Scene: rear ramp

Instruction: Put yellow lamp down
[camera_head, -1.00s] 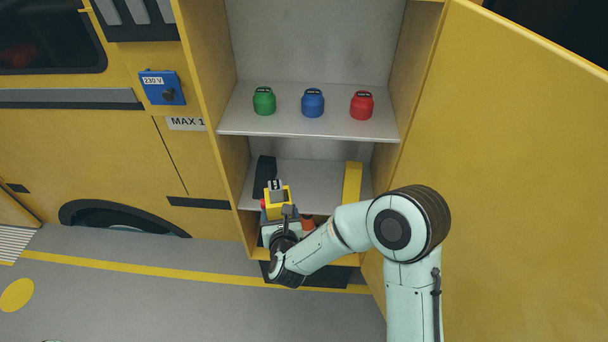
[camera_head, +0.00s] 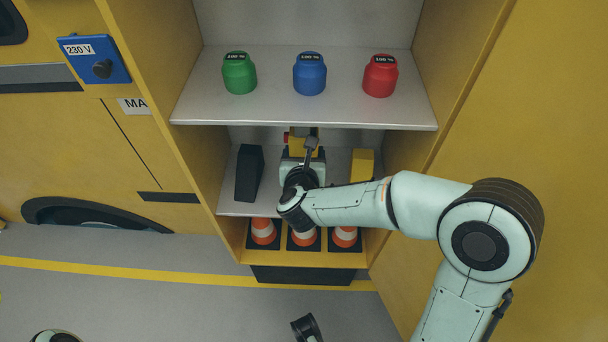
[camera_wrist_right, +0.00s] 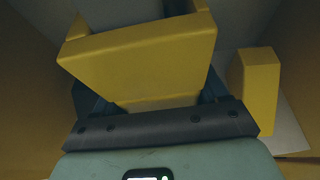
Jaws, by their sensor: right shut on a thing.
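The yellow lamp (camera_head: 304,133) is between the lower shelf's two blocks, mostly hidden behind my right gripper (camera_head: 306,150). A small red part shows at its left side. In the right wrist view, the lamp's yellow body (camera_wrist_right: 145,62) fills the upper middle, between the fingers of my right gripper (camera_wrist_right: 150,100), which is shut on it. The lower shelf (camera_head: 235,207) is grey. I cannot tell whether the lamp touches it.
A black block (camera_head: 249,173) stands left on the lower shelf and a yellow block (camera_head: 363,164) right. Green (camera_head: 239,75), blue (camera_head: 310,75) and red (camera_head: 380,77) jars stand on the upper shelf (camera_head: 300,115). Orange-white cones (camera_head: 263,231) sit below. An open door (camera_head: 540,130) is at right.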

